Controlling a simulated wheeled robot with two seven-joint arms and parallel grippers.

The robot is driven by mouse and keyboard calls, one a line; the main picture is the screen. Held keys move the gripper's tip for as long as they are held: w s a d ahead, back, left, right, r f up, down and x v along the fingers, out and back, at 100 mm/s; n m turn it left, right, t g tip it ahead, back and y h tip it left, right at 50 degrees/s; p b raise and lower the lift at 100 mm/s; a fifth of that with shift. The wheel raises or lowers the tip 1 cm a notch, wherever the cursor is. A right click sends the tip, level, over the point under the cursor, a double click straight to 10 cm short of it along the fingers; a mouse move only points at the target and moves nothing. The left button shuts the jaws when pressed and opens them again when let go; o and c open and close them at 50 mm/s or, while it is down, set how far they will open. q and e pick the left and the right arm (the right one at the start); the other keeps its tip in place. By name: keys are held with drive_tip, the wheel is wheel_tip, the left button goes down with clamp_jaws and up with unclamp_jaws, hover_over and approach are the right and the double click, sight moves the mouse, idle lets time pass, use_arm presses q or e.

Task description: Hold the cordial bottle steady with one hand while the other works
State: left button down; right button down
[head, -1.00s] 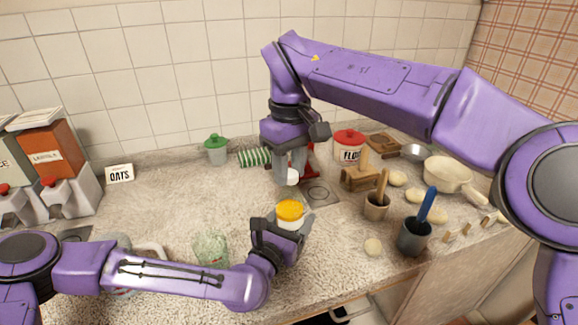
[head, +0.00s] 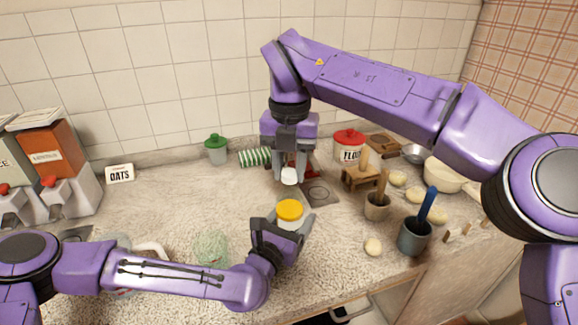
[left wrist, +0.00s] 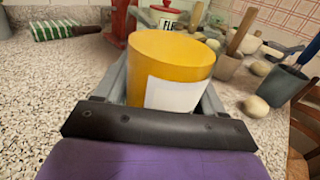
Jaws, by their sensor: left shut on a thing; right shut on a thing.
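The cordial bottle (head: 290,210) is a yellow-orange cylinder with a flat top, standing upright on the counter's middle. In the left wrist view the bottle (left wrist: 170,65) fills the centre and shows a white label. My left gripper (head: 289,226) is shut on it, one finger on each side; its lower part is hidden. My right gripper (head: 290,172) points down above and behind the bottle in the picture, shut on a small white cap (head: 289,176). A gap shows between cap and bottle.
A green glass jar (head: 211,248) stands left of the bottle. Open counter (head: 160,205) lies to the left.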

drive_tip(key=n, duration=0.9)
drive_tip(key=shift+n, duration=0.3)
drive_tip(key=n, duration=1.8)
drive_tip(key=shift+d+r, duration=0.1)
drive_tip(key=shift+d, duration=0.1)
drive_tip(key=shift+r, duration=0.1)
